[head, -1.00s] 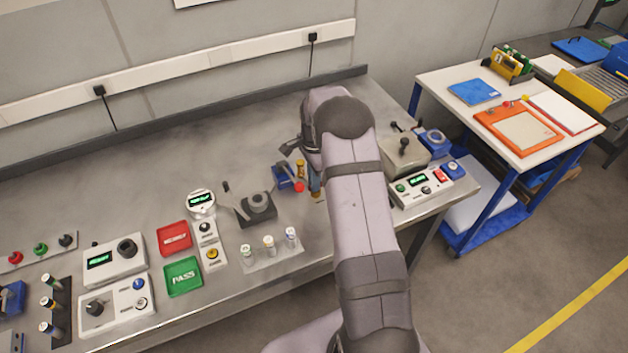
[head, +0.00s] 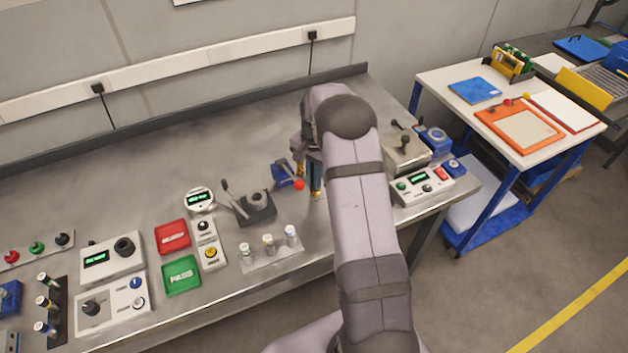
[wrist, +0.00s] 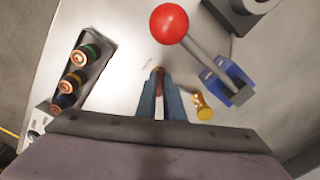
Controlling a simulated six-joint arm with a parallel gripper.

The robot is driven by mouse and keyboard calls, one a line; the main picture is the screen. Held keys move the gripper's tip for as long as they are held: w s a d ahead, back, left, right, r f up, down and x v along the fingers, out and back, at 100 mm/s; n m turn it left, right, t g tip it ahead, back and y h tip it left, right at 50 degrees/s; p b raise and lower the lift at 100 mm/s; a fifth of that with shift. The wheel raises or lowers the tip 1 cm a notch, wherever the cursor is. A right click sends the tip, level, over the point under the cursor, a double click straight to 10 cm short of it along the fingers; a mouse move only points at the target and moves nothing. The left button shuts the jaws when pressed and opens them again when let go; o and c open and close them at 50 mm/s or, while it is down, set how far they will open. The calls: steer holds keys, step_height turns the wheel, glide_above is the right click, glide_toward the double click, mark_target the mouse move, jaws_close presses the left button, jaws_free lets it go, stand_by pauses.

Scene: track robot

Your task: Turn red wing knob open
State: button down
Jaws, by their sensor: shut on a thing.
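My gripper (wrist: 159,88) is shut on a narrow reddish-brown piece (wrist: 159,82) in the wrist view, which I take to be the red wing knob. Only a thin strip of it shows between the blue fingers, so its wings and angle cannot be told. In the head view my gripper (head: 315,188) points down at the bench, partly behind my arm. A brass-coloured fitting (wrist: 204,108) is close to the right of the fingers in the wrist view.
A red ball lever (wrist: 169,23) on a blue base (wrist: 228,80) stands close by; its ball also shows in the head view (head: 299,185). A rack (wrist: 80,72) holds capped cylinders. A control box (head: 424,186) is right of my arm.

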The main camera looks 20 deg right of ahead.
steer(key=n, duration=0.6)
steer(key=shift+d+n+b, duration=0.15)
steer(key=shift+n+b, duration=0.15)
steer(key=shift+b, duration=0.1)
steer(key=n, duration=0.5)
steer(key=shift+d+r, duration=0.1)
steer(key=shift+d, duration=0.05)
steer(key=shift+n, duration=0.3)
steer(key=c, duration=1.9)
jaws_free()
steer(key=shift+o, duration=0.2)
steer(key=shift+s, duration=0.1)
steer(key=shift+r+b, duration=1.3)
steer(key=shift+r, duration=2.35)
